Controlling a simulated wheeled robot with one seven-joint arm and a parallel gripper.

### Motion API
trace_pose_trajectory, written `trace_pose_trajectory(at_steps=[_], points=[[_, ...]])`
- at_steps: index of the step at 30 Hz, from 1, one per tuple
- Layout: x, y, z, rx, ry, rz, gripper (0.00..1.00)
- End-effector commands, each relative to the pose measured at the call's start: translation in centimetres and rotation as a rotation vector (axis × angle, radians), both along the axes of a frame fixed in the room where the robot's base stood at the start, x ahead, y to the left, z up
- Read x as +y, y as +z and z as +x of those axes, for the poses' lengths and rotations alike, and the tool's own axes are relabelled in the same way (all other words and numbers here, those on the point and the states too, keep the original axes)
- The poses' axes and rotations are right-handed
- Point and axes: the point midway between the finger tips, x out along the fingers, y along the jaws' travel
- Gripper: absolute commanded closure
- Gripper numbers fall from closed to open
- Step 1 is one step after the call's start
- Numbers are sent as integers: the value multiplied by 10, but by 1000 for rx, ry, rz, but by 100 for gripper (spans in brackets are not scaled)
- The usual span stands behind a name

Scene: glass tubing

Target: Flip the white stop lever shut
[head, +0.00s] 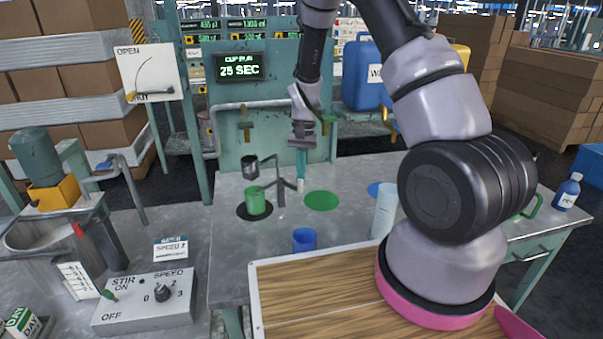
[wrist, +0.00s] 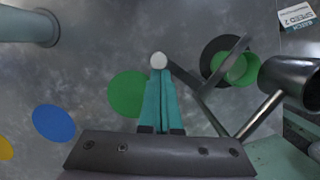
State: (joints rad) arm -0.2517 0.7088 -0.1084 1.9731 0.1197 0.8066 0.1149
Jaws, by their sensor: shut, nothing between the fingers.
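The white stop lever (head: 301,186) appears as a small pale upright piece at the end of a thin grey bar on the table. In the wrist view its round white end (wrist: 158,60) sits right at the tips of my fingers. My gripper (head: 302,174) points down over it, its teal fingers closed together with nothing between them; the wrist view also shows the closed fingertips (wrist: 159,74). I cannot tell whether they touch the lever. A dark metal cup (head: 249,167) is on the same grey bar frame, above a green cup (head: 257,201).
The green cup stands on a black disc, left of a green disc (head: 321,201). A blue cup (head: 304,240) stands nearer the front, and a white cylinder (head: 385,212) stands to the right. A stir control box (head: 146,299) is at lower left. The green display panel (head: 240,66) stands behind.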

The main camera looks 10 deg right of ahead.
Motion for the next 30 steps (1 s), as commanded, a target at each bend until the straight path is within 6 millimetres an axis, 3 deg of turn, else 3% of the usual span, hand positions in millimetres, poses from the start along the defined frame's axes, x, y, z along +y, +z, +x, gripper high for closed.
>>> trace_pose_trajectory(at_steps=[20, 30], points=[[27, 0, -21, 1, -463, 0, 100], [34, 0, -24, 1, -466, 0, 100]])
